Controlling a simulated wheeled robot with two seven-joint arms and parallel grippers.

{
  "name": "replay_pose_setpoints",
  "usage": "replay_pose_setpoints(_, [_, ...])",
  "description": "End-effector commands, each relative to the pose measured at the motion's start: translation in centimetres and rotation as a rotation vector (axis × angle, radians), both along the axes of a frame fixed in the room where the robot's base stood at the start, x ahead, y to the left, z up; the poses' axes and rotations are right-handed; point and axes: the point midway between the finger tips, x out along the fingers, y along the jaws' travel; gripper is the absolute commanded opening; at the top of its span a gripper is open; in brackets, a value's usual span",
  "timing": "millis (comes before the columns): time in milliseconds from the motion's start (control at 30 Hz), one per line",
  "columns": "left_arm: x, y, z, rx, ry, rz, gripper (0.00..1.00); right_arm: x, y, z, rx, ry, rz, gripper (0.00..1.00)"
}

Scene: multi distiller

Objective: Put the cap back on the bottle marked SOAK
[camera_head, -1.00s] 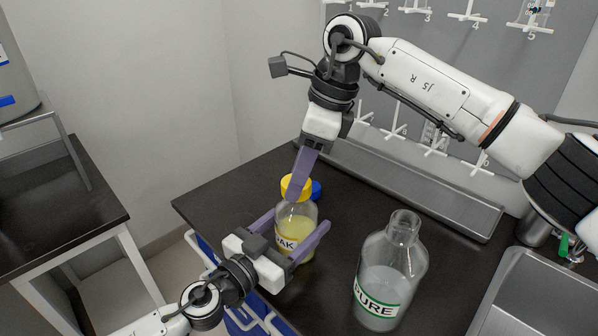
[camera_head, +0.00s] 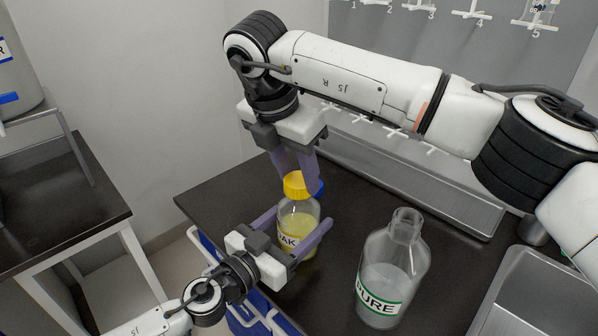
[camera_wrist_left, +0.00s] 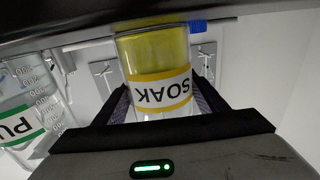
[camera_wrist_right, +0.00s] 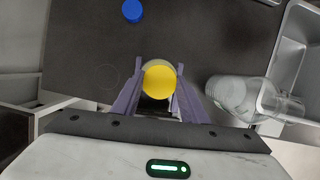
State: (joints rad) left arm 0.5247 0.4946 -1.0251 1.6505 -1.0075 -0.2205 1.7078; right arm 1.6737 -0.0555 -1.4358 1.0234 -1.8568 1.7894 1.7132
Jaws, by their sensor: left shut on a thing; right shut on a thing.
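The SOAK bottle (camera_head: 298,225) stands upright near the counter's front left, with yellow liquid and a yellow-edged label. The label reads upside down in the left wrist view (camera_wrist_left: 160,92). My left gripper (camera_head: 292,232) is shut on the bottle's body. The yellow cap (camera_head: 294,186) sits at the top of the bottle's neck; whether it is threaded on cannot be told. My right gripper (camera_head: 296,180) points down from above and is shut on the cap, its fingers on either side. The right wrist view shows the cap (camera_wrist_right: 159,82) between the fingers, over the bottle.
A clear PURE bottle (camera_head: 390,275) stands open to the right. A blue cap (camera_wrist_right: 132,11) lies on the dark counter behind the SOAK bottle. A metal sink (camera_head: 545,290) is at right, and a metal trough (camera_head: 430,180) with a pegboard is behind.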

Motion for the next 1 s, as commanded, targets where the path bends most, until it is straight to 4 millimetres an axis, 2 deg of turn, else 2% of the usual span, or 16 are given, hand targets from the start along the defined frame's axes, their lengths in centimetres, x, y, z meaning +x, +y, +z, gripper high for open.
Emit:
replay_pose_setpoints(33, [0.05, 0.09, -0.04, 0.002, -0.001, 0.002, 0.03, 0.10, 0.19, 0.11, -0.004, -0.002, -0.141, 0.19])
replay_pose_setpoints(100, [0.05, 0.09, -0.03, 0.002, -0.001, 0.002, 0.03, 0.12, 0.24, 0.09, -0.002, -0.002, -0.310, 0.19])
replay_pose_setpoints(300, [0.04, 0.08, -0.04, 0.001, 0.000, 0.002, 0.03, 0.27, 0.18, 0.08, 0.000, -0.004, -0.600, 0.19])
replay_pose_setpoints(433, [0.03, 0.07, -0.04, 0.001, 0.000, 0.002, 0.03, 0.24, 0.14, 0.07, 0.001, -0.005, -0.670, 0.19])
replay_pose_setpoints(733, [0.03, 0.05, -0.05, 0.001, 0.001, 0.001, 0.03, 0.24, 0.10, 0.06, 0.002, -0.005, -0.678, 0.19])
replay_pose_setpoints(767, [0.03, 0.05, -0.05, 0.001, 0.001, 0.001, 0.03, 0.24, 0.09, 0.06, 0.002, -0.005, -0.677, 0.43])
replay_pose_setpoints(833, [0.03, 0.05, -0.05, 0.001, 0.001, 0.001, 0.03, 0.24, 0.09, 0.05, 0.002, -0.005, -0.677, 0.55])
replay_pose_setpoints(867, [0.03, 0.05, -0.05, 0.001, 0.001, 0.001, 0.03, 0.25, 0.10, 0.05, 0.003, -0.004, -0.677, 0.58])
replay_pose_setpoints(1000, [0.02, 0.04, -0.05, 0.001, 0.001, 0.001, 0.03, 0.24, 0.10, 0.02, 0.002, -0.004, -0.676, 0.58])
